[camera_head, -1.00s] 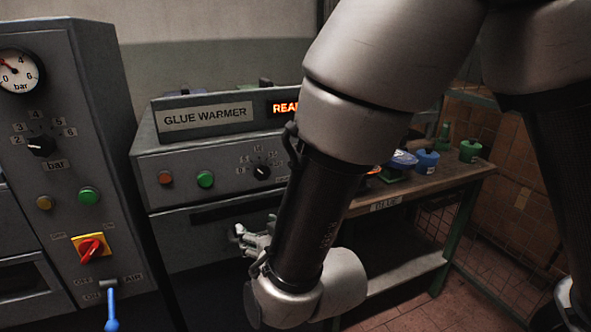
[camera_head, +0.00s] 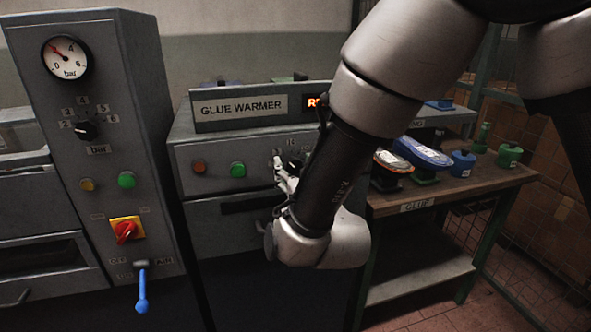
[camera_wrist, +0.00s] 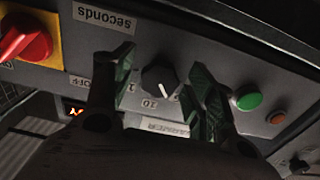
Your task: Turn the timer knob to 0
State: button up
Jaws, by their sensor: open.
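The timer knob (camera_wrist: 160,79) is a dark round knob with a white pointer line, on a grey panel with numbers around it. In the wrist view the pointer slants down and right in the picture, near the number 10. A label reading "seconds" (camera_wrist: 104,17) is above and left of it. My gripper (camera_wrist: 161,62) is open, with one finger on each side of the knob; I cannot tell whether either touches it. In the head view my gripper (camera_head: 284,178) is at the front of the glue warmer (camera_head: 205,165), and the knob is mostly hidden.
A green button (camera_wrist: 247,97) and an orange button (camera_wrist: 276,117) are right of the knob in the wrist view. A red switch (camera_wrist: 20,36) is at the left there. A press cabinet (camera_head: 105,180) with a blue lever (camera_head: 142,290) stands left; a bench (camera_head: 425,205) stands right.

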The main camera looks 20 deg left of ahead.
jog(key=shift+c, duration=0.3)
jog(key=c, duration=1)
jog(key=shift+n, duration=0.3)
jog(key=n, duration=0.3)
jog(key=shift+n, duration=2.4)
jog(key=o, duration=1.1)
jog(key=shift+c, duration=0.2)
